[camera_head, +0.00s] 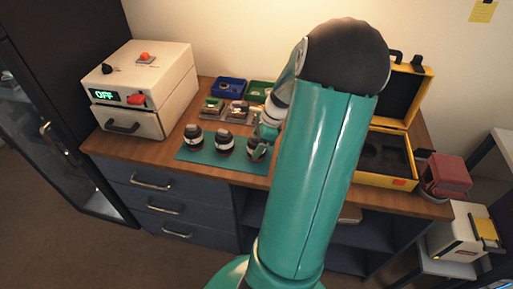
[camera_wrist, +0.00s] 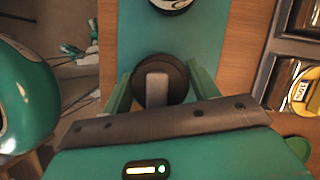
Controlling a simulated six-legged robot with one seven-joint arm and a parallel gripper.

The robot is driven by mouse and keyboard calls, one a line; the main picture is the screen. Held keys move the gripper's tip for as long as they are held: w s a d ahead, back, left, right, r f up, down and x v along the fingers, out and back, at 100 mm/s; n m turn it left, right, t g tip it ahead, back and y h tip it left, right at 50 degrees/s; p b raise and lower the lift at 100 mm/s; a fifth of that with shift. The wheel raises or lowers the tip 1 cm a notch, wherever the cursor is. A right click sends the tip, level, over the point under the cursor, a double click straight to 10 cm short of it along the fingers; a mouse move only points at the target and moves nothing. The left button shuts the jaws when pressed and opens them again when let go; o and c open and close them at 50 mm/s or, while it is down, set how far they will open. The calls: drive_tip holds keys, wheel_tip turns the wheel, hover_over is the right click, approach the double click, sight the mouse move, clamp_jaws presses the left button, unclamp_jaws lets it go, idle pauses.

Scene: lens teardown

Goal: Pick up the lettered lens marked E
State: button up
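Three dark round lenses with pale bands stand on a teal mat (camera_head: 184,155): a left one (camera_head: 193,136), a middle one (camera_head: 224,143) and a right one (camera_head: 255,154). My gripper (camera_head: 264,142) is down at the right lens and partly covers it. In the wrist view, my gripper's green fingers (camera_wrist: 160,82) stand on either side of a dark round lens (camera_wrist: 176,72) with a grey bar across its top. The fingers look open around it, with little gap. Another lens (camera_wrist: 172,4) is cut off at the top edge. I cannot read any letter.
A cream box (camera_head: 165,80) with a display reading OFF stands at the left. Small blue (camera_head: 231,86) and green (camera_head: 258,90) trays lie behind the mat. An open yellow case (camera_head: 390,180) stands at the right, and a red block (camera_head: 447,172) lies beyond it.

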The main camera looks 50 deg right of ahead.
drive_tip(key=c, duration=0.5)
drive_tip(key=shift+o, duration=0.2)
drive_tip(key=shift+r, duration=0.1)
